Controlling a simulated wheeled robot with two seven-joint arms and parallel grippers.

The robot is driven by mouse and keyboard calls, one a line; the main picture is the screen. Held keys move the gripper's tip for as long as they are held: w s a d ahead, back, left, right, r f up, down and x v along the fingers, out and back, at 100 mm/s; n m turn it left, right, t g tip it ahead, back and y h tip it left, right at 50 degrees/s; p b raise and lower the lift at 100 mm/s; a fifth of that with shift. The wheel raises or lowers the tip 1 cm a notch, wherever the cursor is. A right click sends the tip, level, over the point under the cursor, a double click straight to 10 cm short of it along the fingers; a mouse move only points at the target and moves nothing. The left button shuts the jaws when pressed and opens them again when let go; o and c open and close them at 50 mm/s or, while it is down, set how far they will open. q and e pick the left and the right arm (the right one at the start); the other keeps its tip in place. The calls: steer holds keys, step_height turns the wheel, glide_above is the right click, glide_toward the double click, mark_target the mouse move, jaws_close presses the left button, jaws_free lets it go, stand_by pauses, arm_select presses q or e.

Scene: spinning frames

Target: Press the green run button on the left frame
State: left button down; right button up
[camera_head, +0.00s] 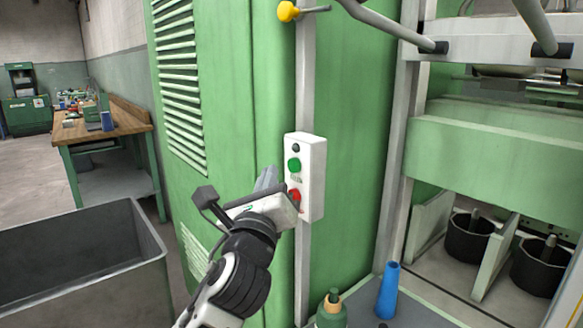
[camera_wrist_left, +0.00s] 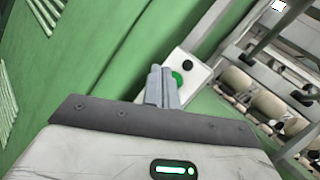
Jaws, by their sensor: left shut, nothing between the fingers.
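A white control box (camera_head: 314,160) is mounted on a pale upright post of the green frame. It carries a dark button (camera_head: 296,147) at the top, the green run button (camera_head: 294,164) in the middle and a red button (camera_head: 295,194) below. My left gripper (camera_head: 268,178) is shut and empty, just left of the box. In the left wrist view its closed fingers (camera_wrist_left: 160,86) point at the box (camera_wrist_left: 196,72) and partly cover the green button (camera_wrist_left: 177,78). I cannot tell whether the fingertips touch it. My right gripper is not in view.
A grey open bin (camera_head: 80,262) stands at lower left, with a wooden workbench (camera_head: 112,122) behind it. A yellow knob (camera_head: 288,11) sticks out above the box. A blue cone (camera_head: 388,290) and a green bottle (camera_head: 331,312) stand below it. Dark cans (camera_head: 468,238) are at right.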

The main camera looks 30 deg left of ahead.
arm_select(q)
steer(key=shift+w+d, duration=0.3)
steer(key=shift+w, duration=0.45)
stand_by(0.9)
steer(key=shift+w+r, duration=0.1)
stand_by(0.6)
steer(key=shift+w+d+p, duration=0.15)
steer(key=shift+w+p, duration=0.15)
steer(key=shift+w+d, duration=0.2)
steer(key=shift+w, duration=0.25)
stand_by(0.6)
steer(key=shift+s, duration=0.15)
stand_by(0.3)
steer(key=shift+s+a+p, duration=0.35)
steer(key=shift+s+p, duration=0.15)
steer(key=shift+s, duration=0.2)
